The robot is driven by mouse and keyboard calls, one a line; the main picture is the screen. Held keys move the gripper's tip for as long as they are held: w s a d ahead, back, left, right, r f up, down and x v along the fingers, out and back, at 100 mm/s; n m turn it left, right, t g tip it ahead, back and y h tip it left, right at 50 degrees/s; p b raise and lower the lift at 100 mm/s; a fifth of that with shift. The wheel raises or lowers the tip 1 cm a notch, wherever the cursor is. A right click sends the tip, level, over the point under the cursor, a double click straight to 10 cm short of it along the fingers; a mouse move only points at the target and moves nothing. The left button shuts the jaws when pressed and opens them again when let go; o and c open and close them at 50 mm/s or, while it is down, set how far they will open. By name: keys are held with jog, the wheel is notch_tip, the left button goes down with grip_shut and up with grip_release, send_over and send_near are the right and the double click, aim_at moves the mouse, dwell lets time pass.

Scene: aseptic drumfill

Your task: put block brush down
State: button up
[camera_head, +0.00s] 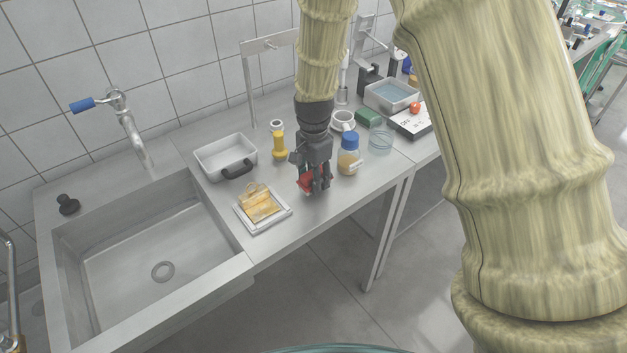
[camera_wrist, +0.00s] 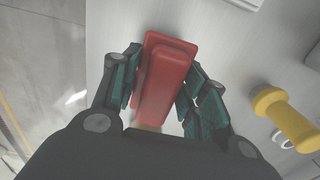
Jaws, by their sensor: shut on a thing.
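The block brush is a red block (camera_wrist: 166,75) between the fingers of my gripper (camera_wrist: 160,95) in the wrist view. A small pale part of it shows at its lower end. In the head view the red brush (camera_head: 305,182) shows at the fingertips of my gripper (camera_head: 315,185), low over the steel worktop (camera_head: 285,225) near its front edge. My gripper is shut on it. I cannot tell whether the brush touches the worktop. Most of its far side is hidden by the fingers in the head view.
A blue-capped bottle (camera_head: 348,155) stands close right of my gripper. A yellow-handled tool (camera_head: 279,142) stands behind left; the wrist view shows something yellow (camera_wrist: 285,115) too. A metal pan (camera_head: 226,155) and sink (camera_head: 150,260) are farther left.

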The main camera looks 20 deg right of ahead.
jog(key=shift+f, duration=0.95)
jog(key=shift+f, duration=0.15)
jog(key=o, duration=1.2)
jog(key=shift+c, duration=0.2)
notch_tip(320, 180, up, 12)
jog(key=shift+r+b, duration=0.2)
jog(key=shift+b, duration=0.75)
